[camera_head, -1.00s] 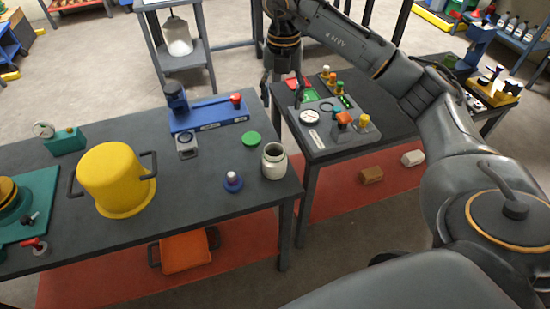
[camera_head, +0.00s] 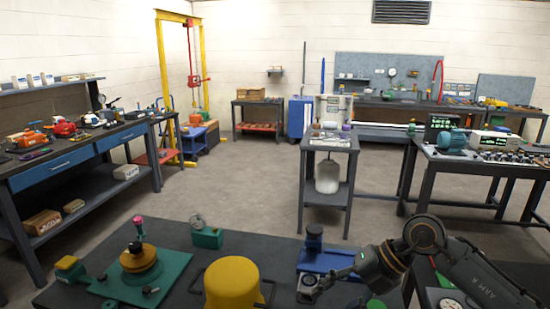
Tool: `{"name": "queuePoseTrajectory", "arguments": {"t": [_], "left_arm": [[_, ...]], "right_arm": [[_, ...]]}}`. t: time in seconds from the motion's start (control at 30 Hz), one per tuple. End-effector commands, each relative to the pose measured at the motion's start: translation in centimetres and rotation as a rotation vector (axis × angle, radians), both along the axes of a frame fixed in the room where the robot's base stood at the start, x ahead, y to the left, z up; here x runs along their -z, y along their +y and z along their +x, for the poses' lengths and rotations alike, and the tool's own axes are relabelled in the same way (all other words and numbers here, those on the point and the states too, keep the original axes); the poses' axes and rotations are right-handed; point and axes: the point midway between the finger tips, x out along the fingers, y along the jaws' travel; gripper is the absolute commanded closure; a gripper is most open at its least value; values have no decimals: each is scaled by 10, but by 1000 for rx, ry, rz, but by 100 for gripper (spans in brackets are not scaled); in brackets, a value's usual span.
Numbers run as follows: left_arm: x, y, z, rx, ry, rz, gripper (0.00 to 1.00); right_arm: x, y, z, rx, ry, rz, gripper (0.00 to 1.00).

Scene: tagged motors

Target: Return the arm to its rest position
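My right arm comes in from the lower right, and its gripper (camera_head: 336,276) is small and dark at the arm's end, pointing left. It appears over the near bench (camera_head: 280,250), in front of the blue fixture (camera_head: 325,259) and beside a small grey block (camera_head: 308,287). Whether its fingers are apart is too small to tell, and I see nothing held in it. My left arm and gripper are not in view.
A yellow pot (camera_head: 232,284) and a teal base (camera_head: 150,278) stand on the near bench. A teal motor (camera_head: 453,140) sits on the right table. A small cart (camera_head: 330,142) stands behind the bench. Open floor (camera_head: 245,195) lies between the tables.

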Motion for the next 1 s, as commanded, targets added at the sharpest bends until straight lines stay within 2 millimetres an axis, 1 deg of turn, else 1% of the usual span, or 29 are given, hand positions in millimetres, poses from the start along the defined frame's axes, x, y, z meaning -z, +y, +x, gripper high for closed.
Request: {"name": "queuePoseTrajectory", "arguments": {"t": [0.03, 0.1, 0.17, 0.2, 0.27, 0.3, 0.33, 0.4, 0.47, 0.5, 0.57, 0.67, 0.7, 0.77, 0.8, 0.87, 0.9, 0.97, 1.0], "left_arm": [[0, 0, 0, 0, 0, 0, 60], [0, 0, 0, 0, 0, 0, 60], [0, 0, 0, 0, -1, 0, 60], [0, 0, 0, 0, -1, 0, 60], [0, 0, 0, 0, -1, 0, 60], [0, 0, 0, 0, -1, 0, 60], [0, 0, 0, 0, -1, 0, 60], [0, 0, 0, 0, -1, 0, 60], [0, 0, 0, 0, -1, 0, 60], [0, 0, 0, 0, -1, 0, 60], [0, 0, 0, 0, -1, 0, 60], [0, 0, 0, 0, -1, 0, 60], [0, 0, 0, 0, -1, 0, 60], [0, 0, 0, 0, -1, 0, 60], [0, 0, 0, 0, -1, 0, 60], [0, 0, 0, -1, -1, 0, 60], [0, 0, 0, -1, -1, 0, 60], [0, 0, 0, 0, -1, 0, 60], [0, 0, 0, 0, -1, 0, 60]], "right_arm": [[-4, 32, -10, -30, -16, 138, 44], [-21, 70, -19, -42, -49, 338, 44], [-40, 94, -25, -29, -73, 507, 44], [-53, 106, -28, -7, -85, 616, 44], [-74, 118, -30, 43, -102, 776, 44], [-88, 122, -30, 88, -110, 878, 44], [-97, 123, -29, 128, -115, 951, 44], [-116, 118, -24, 241, -122, 1108, 44], [-128, 108, -16, 360, -119, 1227, 44], [-132, 97, -10, 451, -116, 1296, 44], [-133, 79, -1, 598, -106, 1382, 44], [-118, 42, 13, 872, -68, 1479, 44], [-107, 27, 17, 989, -49, 1497, 44], [-84, 3, 20, 1169, -11, 1504, 44], [-66, -12, 20, 1292, 20, 1494, 44], [-34, -33, 15, 1476, 73, 1457, 44], [-11, -45, 8, 1594, 113, 1416, 44], [26, -62, -7, 1768, 183, 1335, 44], [50, -70, -21, 1878, 235, 1269, 44]]}}
